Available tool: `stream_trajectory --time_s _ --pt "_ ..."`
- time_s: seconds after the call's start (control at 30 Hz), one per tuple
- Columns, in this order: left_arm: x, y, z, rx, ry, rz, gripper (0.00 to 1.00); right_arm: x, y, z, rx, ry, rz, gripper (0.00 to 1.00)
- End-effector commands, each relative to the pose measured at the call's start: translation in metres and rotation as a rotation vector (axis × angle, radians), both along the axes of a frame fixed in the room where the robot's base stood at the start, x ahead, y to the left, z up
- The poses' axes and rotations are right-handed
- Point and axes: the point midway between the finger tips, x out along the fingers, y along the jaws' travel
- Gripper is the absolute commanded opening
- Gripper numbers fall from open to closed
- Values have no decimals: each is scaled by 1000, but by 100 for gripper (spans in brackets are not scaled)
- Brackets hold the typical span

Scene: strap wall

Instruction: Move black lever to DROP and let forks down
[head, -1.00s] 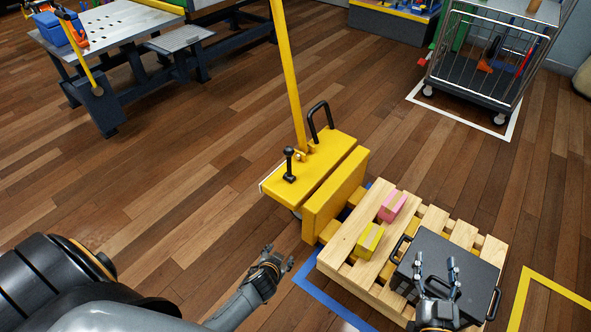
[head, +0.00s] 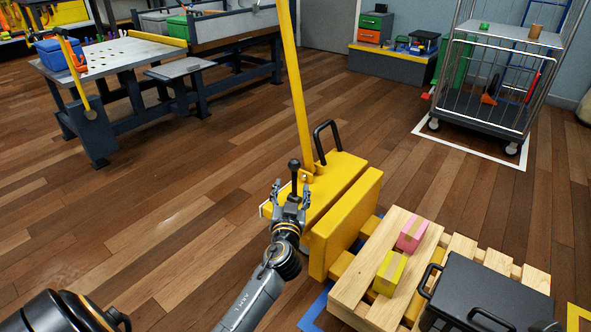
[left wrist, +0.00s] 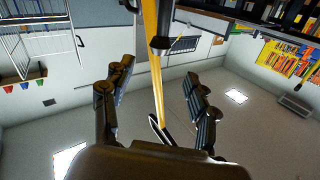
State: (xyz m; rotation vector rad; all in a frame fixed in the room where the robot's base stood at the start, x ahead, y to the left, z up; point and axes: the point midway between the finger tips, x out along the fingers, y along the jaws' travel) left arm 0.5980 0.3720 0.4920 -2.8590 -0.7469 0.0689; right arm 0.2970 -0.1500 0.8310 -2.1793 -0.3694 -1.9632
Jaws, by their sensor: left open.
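The yellow pallet truck body (head: 340,170) stands at the near side of the wooden pallet (head: 360,270). Its black lever (head: 294,165) stands upright on top, with a round knob. My left gripper (head: 291,190) is open at the lever, its fingers to either side of the lever in the picture; whether they touch it I cannot tell. The left wrist view shows the two spread fingers (left wrist: 156,82) with the yellow pole (left wrist: 155,80) between them. The forks are mostly hidden under the pallet. No DROP mark is readable. My right gripper is not in view.
On the pallet are a pink box (head: 412,234), a yellow box (head: 389,272) and a black case (head: 475,295). A black hoop handle (head: 326,130) stands behind the lever. A workbench (head: 120,65) and a cage trolley (head: 490,80) stand farther back. The floor left of the truck is clear.

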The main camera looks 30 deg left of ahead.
Motion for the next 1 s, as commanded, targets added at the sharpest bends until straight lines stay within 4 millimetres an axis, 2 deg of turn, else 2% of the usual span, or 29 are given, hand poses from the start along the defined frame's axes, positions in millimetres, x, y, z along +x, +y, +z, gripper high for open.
stream_trajectory --time_s 0.3,0.5,0.7,0.97,1.0 --pt "61 35 -2 5 1 1 59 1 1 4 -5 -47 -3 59" --pt "88 49 -2 2 1 0 59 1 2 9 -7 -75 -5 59" --pt "99 56 -1 1 2 -1 59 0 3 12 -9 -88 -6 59" --pt "100 56 -1 1 3 -1 59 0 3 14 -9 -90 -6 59" --pt "100 56 -1 1 3 -1 55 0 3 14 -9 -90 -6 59"
